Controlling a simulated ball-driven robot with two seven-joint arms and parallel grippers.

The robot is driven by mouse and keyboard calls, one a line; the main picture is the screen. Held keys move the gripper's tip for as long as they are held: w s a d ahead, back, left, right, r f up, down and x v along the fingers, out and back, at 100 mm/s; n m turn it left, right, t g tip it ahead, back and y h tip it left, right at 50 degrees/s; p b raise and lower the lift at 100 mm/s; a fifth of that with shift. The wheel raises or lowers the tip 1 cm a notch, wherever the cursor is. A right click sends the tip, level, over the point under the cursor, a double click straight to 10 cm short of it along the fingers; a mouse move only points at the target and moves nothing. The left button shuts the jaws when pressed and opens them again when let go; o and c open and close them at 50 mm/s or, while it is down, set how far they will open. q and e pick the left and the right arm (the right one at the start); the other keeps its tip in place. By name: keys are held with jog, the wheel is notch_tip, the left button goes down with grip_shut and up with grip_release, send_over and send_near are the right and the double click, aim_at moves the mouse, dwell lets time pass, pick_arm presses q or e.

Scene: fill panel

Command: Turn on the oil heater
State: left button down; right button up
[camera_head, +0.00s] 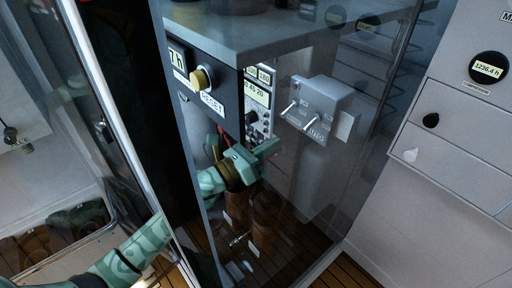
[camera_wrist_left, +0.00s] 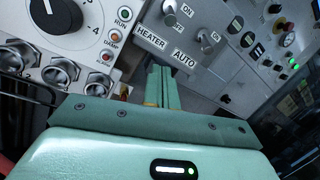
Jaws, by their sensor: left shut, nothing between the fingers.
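In the left wrist view, a plate labelled HEATER (camera_wrist_left: 150,38) and AUTO (camera_wrist_left: 185,55) carries a metal toggle switch (camera_wrist_left: 169,20) near an ON mark. A second toggle switch (camera_wrist_left: 208,38) stands to its right. The head view shows two pale levers on a grey switch box (camera_head: 318,92) beside the panel. My left gripper (camera_head: 268,147) is below and left of this box. Its fingers show shut and empty in the left wrist view (camera_wrist_left: 160,85), pointing at the labelled plate. Contact with a switch is not visible. My right gripper is out of view.
A large black dial (camera_wrist_left: 55,14) and small lamps lie left of the labels. A clear glass-like pane and a grey top (camera_head: 265,35) enclose the equipment.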

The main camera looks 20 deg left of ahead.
pick_arm(q)
jog(key=w+r+p, duration=0.1)
jog(key=r, duration=0.1)
jog(key=w+d+r+p, duration=0.1)
jog(key=w+r, duration=0.1)
jog(key=shift+w+r, duration=0.1)
jog(key=shift+r, duration=0.1)
dwell(0.4)
